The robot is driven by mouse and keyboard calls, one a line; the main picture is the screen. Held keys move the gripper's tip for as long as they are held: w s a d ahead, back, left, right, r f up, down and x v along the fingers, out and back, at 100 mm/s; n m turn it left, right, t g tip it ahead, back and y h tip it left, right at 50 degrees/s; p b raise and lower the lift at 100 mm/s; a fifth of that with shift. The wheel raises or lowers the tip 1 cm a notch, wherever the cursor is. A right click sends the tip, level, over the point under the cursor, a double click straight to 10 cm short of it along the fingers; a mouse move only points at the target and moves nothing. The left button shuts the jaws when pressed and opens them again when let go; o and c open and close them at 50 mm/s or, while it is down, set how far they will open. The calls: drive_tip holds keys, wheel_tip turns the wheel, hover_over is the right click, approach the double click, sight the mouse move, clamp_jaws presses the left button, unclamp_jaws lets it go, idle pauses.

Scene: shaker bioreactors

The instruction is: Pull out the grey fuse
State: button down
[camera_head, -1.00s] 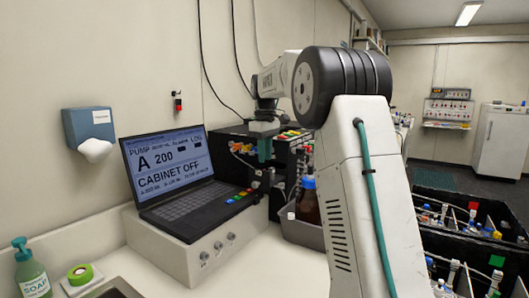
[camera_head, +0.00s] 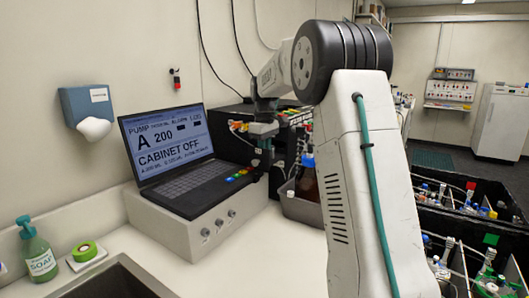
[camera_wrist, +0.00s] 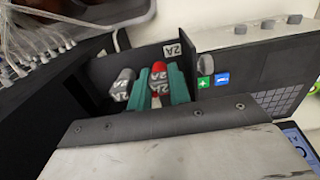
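The grey fuse (camera_wrist: 122,85) is in the wrist view, a grey cap marked 2A, standing in a dark panel just left of my gripper's left finger. A red fuse (camera_wrist: 158,76), also marked 2A, stands beside it. My gripper (camera_wrist: 159,90) has its two teal fingers apart, one on each side of the red fuse in this view. I cannot tell whether they touch it. The grey fuse is outside the fingers. In the head view my gripper (camera_head: 262,143) is low at the front of the black cabinet (camera_head: 236,112); the fuses cannot be made out there.
A laptop (camera_head: 172,150) on a white box with knobs (camera_head: 205,222) stands left of my gripper. A grey tray with a dark bottle (camera_head: 308,182) stands close to the right. The wrist view also shows a panel with a grey knob (camera_wrist: 207,60), and tubing at upper left.

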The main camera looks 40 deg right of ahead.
drive_tip(key=shift+r, duration=0.2)
drive_tip(key=shift+w+r, duration=0.1)
drive_tip(key=shift+r, duration=0.4)
drive_tip(key=shift+r, duration=0.25)
drive_tip(key=shift+r, duration=0.25)
drive_tip(key=shift+r, duration=0.45)
